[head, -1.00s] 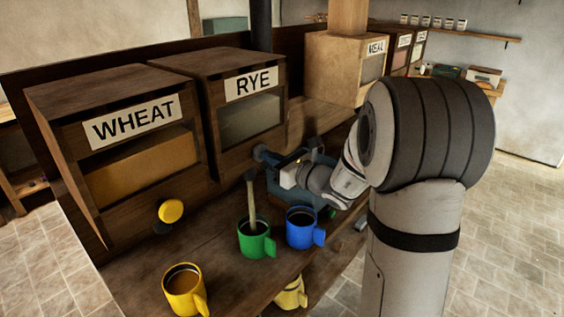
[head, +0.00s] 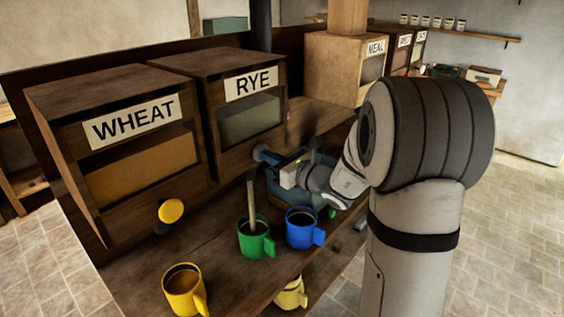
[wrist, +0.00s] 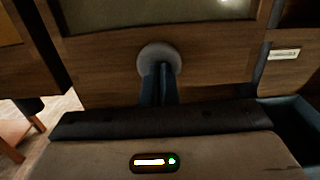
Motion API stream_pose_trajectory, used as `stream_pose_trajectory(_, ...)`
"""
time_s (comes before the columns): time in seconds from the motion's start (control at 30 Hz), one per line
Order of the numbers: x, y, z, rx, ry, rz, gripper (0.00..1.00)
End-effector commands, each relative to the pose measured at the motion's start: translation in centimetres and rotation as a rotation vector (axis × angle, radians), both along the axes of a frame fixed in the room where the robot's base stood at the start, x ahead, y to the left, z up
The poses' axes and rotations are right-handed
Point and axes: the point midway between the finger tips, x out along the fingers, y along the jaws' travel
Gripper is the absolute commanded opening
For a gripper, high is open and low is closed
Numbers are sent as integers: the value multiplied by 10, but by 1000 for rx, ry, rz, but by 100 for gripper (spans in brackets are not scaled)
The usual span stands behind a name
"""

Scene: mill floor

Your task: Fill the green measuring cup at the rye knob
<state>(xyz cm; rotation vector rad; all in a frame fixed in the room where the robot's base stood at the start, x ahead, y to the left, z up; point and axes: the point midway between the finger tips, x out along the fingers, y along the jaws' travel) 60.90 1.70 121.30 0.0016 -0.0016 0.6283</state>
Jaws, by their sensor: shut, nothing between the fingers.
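The green measuring cup (head: 257,244) stands upright on the counter below the RYE bin (head: 252,120), its handle to the right. A thin tan column (head: 251,204), which looks like falling grain, runs from under the bin into the cup. The cup's inside looks dark and its level is hard to tell. The rye knob is a round grey disc in the wrist view (wrist: 160,56), on the bin's front below its window. My gripper (wrist: 158,80) is shut, with its fingertips at the knob's lower middle, apparently touching it. In the head view my gripper (head: 268,158) largely covers the knob.
A blue cup (head: 302,230) stands close to the green cup's right. A yellow cup (head: 184,292) with brown contents stands front left. The WHEAT bin (head: 140,165) with its yellow knob (head: 171,211) is to the left. The MEAL bin (head: 345,75) stands farther right.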

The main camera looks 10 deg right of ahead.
Motion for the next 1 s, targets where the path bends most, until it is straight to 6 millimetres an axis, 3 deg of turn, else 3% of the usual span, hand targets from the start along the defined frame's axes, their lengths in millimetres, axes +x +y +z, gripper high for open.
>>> stream_pose_trajectory(0.47, -5, -5, 5, 3, -14, 3, 0)
stream_pose_trajectory(0.63, -23, -22, 4, 2, -12, 5, 0)
stream_pose_trajectory(1.0, -88, -69, 0, 1, -7, 6, 0)
